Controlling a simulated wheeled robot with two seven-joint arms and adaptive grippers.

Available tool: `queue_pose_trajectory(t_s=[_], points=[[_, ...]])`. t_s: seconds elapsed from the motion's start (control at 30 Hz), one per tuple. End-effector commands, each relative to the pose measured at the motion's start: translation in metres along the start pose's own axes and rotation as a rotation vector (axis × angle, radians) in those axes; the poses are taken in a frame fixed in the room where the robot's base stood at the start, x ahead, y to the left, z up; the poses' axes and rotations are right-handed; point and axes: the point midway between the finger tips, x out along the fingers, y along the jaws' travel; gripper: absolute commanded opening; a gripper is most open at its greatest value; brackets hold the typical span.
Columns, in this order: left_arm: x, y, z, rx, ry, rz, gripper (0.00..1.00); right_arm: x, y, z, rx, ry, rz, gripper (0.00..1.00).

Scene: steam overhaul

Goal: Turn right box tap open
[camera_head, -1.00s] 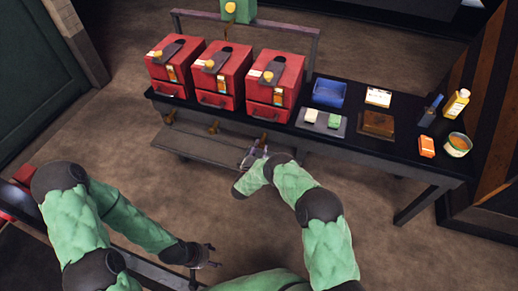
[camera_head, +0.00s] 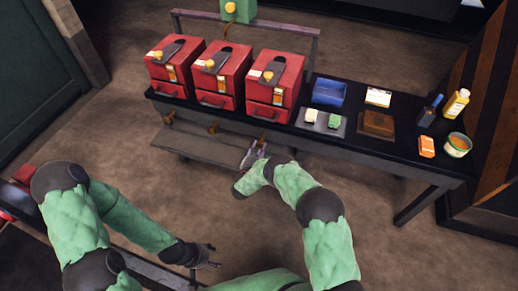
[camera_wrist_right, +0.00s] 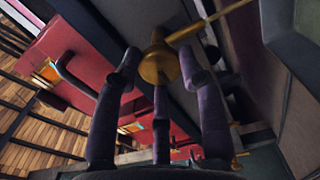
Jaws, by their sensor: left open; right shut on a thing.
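Three red boxes stand in a row on the black table. The right box (camera_head: 275,80) is nearest the blue tray. In the right wrist view my right gripper (camera_wrist_right: 160,78) has its dark purple fingers closed around the round brass part of the right box tap (camera_wrist_right: 159,64). A thin brass bar runs from it to the upper right. In the head view my right gripper (camera_head: 255,152) is at the table's front edge below the right box, and the tap is mostly hidden there. My left gripper (camera_head: 207,256) is open and empty, low and away from the table.
Brass taps of the left box (camera_head: 169,117) and middle box (camera_head: 213,127) hang at the table's front edge. A grey shelf (camera_head: 195,147) lies below them. A blue tray (camera_head: 329,92), an orange box (camera_head: 427,147) and bottles stand to the right. Floor before the table is clear.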

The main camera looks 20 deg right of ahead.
Motion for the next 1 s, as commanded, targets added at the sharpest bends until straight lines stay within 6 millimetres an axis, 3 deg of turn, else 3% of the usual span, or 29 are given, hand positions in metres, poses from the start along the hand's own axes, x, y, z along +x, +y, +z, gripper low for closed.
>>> queue_pose_trajectory(t_s=[0.4,0.43,0.5,0.87,1.0], points=[[0.000,0.000,0.000,0.000,0.000,0.000,0.59,0.000,-0.001,0.000,-0.010,0.001,-0.002,0.08],[0.000,0.000,0.000,0.000,0.000,0.000,0.59,0.000,-0.001,0.000,-0.009,0.001,-0.002,0.43],[0.000,0.000,0.000,0.000,0.000,0.000,0.59,0.000,-0.001,0.000,-0.009,0.001,-0.001,0.63],[0.000,0.000,0.000,0.000,0.000,0.000,0.59,-0.001,0.000,0.000,-0.008,0.001,0.000,0.65],[0.000,0.000,0.000,0.000,0.000,0.000,0.59,-0.012,-0.001,0.000,-0.008,0.001,-0.002,0.65]])
